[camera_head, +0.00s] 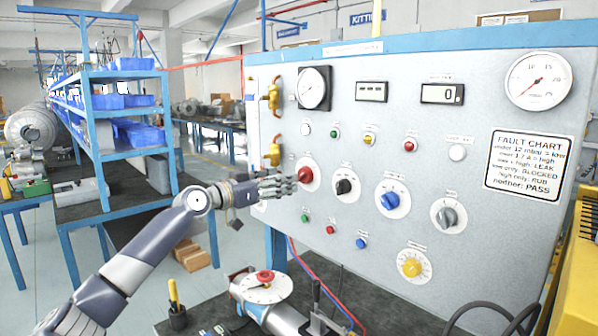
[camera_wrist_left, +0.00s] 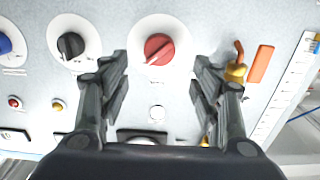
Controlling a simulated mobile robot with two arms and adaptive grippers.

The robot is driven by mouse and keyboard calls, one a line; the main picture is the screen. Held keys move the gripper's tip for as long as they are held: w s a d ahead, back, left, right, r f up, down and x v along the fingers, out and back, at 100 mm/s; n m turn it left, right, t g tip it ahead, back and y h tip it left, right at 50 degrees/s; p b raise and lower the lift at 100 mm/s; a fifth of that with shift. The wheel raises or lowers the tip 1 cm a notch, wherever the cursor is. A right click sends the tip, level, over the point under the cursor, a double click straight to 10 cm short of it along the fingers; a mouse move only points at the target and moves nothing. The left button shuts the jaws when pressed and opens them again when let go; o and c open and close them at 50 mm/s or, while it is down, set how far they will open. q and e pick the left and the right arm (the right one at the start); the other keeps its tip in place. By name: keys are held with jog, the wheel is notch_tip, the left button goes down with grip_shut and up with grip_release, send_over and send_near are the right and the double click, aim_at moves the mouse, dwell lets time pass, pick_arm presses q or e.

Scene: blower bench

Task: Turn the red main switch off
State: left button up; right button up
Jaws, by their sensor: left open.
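The red main switch (camera_head: 306,174) is a red rotary knob on a white round plate on the grey panel. It also shows in the left wrist view (camera_wrist_left: 158,48), with a pale pointer line on its face, roughly centred between the fingertips. My left gripper (camera_head: 291,184) is beside the knob, just left of it in the head view. In the wrist view its two dark fingers are spread open (camera_wrist_left: 161,61), with no visible contact on the knob. My right gripper is not in view.
A black knob (camera_head: 346,187), a blue knob (camera_head: 390,201) and a grey knob (camera_head: 448,216) sit right of the switch. A brass valve fitting (camera_head: 273,155) stands at the panel's left edge. A blower with a red handle (camera_head: 265,277) is below on the bench.

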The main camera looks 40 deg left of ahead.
aim_at(300, 175)
pick_arm(q)
jog(key=shift+w+d+p, duration=0.2)
jog(key=shift+w+p, duration=0.8)
jog(key=shift+w, duration=0.75)
jog(key=shift+w+d+p, duration=0.15)
jog(key=shift+w+p, duration=0.85)
jog(key=shift+w, duration=0.7)
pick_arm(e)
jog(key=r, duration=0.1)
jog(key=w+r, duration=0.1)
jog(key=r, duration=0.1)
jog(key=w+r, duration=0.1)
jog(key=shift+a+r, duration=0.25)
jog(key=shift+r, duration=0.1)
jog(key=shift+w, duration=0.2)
pick_arm(q)
jog(key=shift+c, duration=0.3)
jog(key=c, duration=1)
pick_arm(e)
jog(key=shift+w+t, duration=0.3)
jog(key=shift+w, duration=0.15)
